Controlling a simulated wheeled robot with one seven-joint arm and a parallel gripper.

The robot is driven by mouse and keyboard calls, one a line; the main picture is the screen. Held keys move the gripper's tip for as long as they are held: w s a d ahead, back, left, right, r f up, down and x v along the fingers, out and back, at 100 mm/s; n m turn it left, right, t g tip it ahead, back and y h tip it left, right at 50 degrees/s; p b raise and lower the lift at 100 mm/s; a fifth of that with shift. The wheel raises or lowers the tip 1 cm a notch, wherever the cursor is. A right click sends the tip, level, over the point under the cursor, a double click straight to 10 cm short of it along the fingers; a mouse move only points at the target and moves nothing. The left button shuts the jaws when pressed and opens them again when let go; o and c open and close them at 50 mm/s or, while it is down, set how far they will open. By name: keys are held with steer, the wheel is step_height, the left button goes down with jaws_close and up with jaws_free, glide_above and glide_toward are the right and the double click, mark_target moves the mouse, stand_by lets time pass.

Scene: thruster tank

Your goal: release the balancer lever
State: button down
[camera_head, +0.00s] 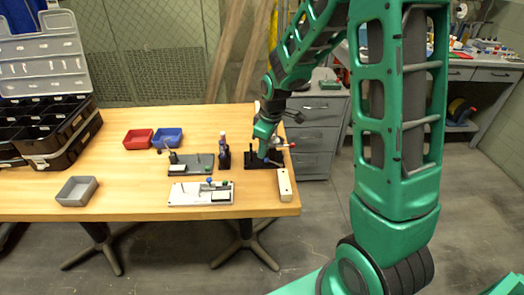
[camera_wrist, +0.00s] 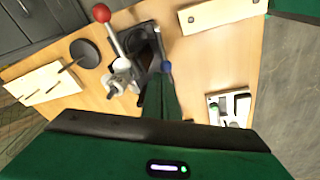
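Near the table's right end, my gripper (camera_head: 262,156) points down at a black fixture (camera_head: 250,164). In the wrist view this fixture has a dark base (camera_wrist: 147,45) and a metal clamp with a red-knobbed lever (camera_wrist: 112,32), whose red ball (camera_head: 292,145) also shows in the head view. The lever stands clear of my fingers. My green fingers (camera_wrist: 162,82) look closed together, their tips by a small blue knob (camera_wrist: 165,66); I cannot tell whether they touch it. No label shows which lever is the balancer's. My wrist partly hides the fixture in the head view.
A pale block (camera_head: 285,185) lies right of the fixture, near the table edge. A grey plate (camera_head: 180,170) with a black-knobbed lever and a white plate (camera_head: 185,198) stand left. Red (camera_head: 137,140) and blue (camera_head: 168,137) bins lie farther back.

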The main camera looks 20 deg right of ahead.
steer(key=shift+s+d+r, duration=0.15)
steer(key=shift+s+d, duration=0.3)
steer(key=shift+d, duration=0.2)
stand_by(1.3)
steer(key=shift+r, duration=0.15)
steer(key=shift+a+r, duration=0.15)
steer(key=shift+r, duration=0.55)
steer(key=shift+w+r, duration=0.1)
steer(key=shift+w, duration=0.1)
